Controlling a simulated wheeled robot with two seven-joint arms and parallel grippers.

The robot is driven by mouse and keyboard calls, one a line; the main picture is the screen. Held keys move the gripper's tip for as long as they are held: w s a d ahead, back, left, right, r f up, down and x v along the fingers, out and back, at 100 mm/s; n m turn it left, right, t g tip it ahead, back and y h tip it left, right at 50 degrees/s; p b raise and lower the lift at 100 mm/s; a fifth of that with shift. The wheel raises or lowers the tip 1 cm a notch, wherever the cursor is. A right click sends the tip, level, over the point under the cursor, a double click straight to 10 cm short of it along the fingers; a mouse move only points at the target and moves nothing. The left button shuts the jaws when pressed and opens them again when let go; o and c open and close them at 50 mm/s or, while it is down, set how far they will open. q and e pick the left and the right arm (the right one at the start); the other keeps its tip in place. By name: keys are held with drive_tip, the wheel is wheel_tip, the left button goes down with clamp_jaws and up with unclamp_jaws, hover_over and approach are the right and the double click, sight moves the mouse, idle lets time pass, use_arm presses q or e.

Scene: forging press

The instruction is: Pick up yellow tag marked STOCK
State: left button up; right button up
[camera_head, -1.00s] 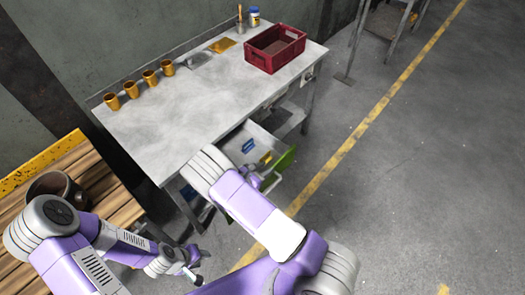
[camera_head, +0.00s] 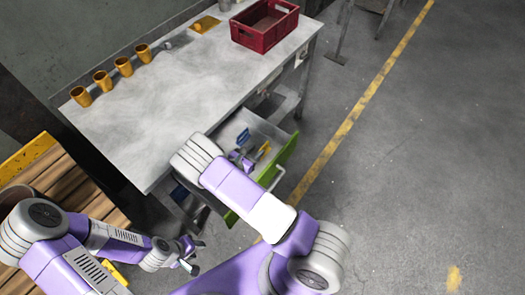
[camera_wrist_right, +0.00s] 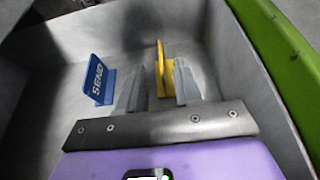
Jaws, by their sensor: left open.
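The yellow tag (camera_head: 264,149) stands in the open drawer in the head view. In the right wrist view the yellow tag (camera_wrist_right: 161,68) stands upright, nearly edge-on, and its marking cannot be read. My right gripper (camera_head: 243,160) is over the drawer. In the right wrist view its two fingers (camera_wrist_right: 159,82) are apart, with the tag seen in the gap between them. I cannot tell whether the fingers reach around it or stop short. My left gripper (camera_head: 196,257) is open and empty, low in front of the bench.
A blue tag (camera_wrist_right: 97,80) with white lettering stands left of the yellow one in the drawer (camera_wrist_right: 215,40). The drawer's green front (camera_head: 283,158) has a handle. Above are the bench top (camera_head: 190,95), several brass cups (camera_head: 123,66) and a red crate (camera_head: 250,38).

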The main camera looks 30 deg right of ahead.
sight(262, 148)
drive_tip(key=b+x, duration=0.1)
drive_tip(key=x, duration=0.4)
drive_tip(key=shift+d+f, duration=0.2)
clamp_jaws()
